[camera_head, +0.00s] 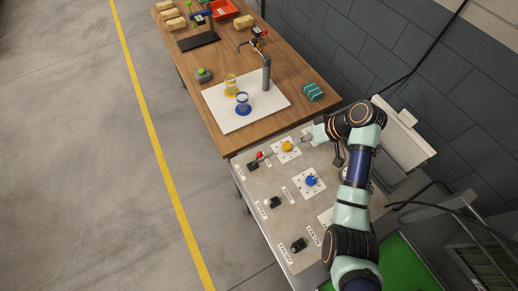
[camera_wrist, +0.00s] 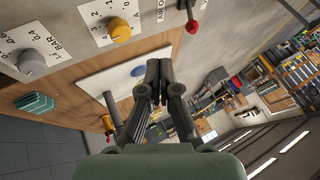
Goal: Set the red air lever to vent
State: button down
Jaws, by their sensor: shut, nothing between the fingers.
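The red-tipped air lever (camera_head: 260,155) stands at the left side of the control panel. In the wrist view it shows at the top (camera_wrist: 192,26), right of centre, with a partly cut-off "AIR" label beside it. My gripper (camera_head: 303,141) is over the panel's far edge, to the right of the lever and apart from it, close to the yellow knob (camera_head: 287,146). In the wrist view my gripper's fingers (camera_wrist: 160,66) are together with nothing between them. The lever's base is partly out of the wrist view.
A blue knob (camera_head: 311,181) and black controls (camera_head: 298,244) are on the panel (camera_head: 273,181). A grey knob (camera_wrist: 31,62) marked BAR shows in the wrist view.

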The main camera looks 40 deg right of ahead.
jog(key=b, duration=0.2)
send_near(257, 160)
jog(key=d+f, duration=0.1)
jog(key=w+d+f, duration=0.1)
jog(key=d+f, duration=0.1)
jog(key=w+d+f, duration=0.1)
jog(key=d, duration=0.1)
jog(key=shift+f, duration=0.25)
jog(key=a, duration=0.1)
jog(key=w+a+p, duration=0.1)
jog(key=a, duration=0.1)
jog(key=shift+a+r, duration=0.15)
jog(key=shift+r, duration=0.05)
jog(key=shift+w+a, duration=0.15)
jog(key=shift+r, duration=0.15)
